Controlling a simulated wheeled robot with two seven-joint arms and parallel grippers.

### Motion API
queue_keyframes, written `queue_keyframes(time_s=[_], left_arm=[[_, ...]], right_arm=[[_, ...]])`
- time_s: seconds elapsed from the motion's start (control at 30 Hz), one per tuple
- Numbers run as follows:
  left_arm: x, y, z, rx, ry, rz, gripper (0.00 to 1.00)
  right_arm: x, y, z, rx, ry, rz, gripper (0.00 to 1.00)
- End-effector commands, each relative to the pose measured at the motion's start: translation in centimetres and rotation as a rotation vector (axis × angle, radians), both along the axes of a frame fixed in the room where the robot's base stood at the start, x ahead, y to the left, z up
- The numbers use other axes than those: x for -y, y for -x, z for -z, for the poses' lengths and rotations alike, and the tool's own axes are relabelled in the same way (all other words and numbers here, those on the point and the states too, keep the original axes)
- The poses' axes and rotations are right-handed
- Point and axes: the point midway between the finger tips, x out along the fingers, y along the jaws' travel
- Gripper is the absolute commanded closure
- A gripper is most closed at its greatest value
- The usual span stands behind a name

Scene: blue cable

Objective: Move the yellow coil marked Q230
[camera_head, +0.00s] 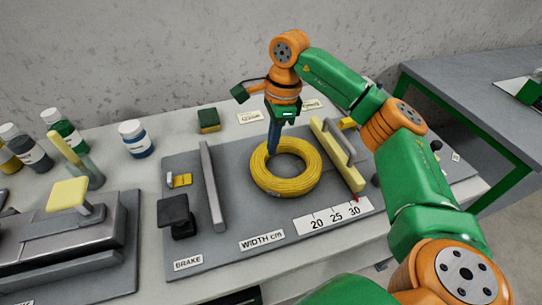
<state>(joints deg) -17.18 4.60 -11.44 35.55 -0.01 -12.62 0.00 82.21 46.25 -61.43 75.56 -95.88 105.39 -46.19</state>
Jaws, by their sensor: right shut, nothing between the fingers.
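The yellow coil (290,187) lies flat on a grey plate (240,222) in the middle of the head view. No Q230 marking can be read on it. My right gripper (272,150) points down at the coil's rear left part, its narrow blue fingers together and empty. The fingertips overlap the coil's inner edge in the picture; whether they touch it cannot be told. My left gripper is not in view.
A grey bar (212,187) stands left of the coil and a pale yellow bar (337,155) right of it. A scale strip (334,215) lies in front. A black brake knob (174,209), white-capped jar (136,139) and bottles (63,130) stand left.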

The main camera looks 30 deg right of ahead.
Motion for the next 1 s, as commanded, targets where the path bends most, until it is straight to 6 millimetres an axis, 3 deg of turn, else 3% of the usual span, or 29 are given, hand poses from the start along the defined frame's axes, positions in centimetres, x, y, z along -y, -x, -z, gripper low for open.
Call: queue_keyframes(time_s=[0.1,0.23,0.67,0.83,1.0], left_arm=[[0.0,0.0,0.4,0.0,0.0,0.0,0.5],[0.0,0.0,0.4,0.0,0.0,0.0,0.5],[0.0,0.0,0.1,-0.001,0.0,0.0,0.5],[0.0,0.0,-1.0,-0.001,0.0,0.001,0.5],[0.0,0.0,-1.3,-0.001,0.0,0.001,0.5]], right_arm=[[3.1,0.8,-0.9,-0.029,0.102,0.029,1.0],[3.9,1.2,-0.4,-0.044,0.131,0.037,1.0],[3.8,1.2,8.5,-0.047,0.126,0.035,1.0],[1.3,0.4,8.6,-0.042,0.124,0.032,1.0],[0.1,-0.1,8.7,-0.041,0.124,0.035,1.0]])
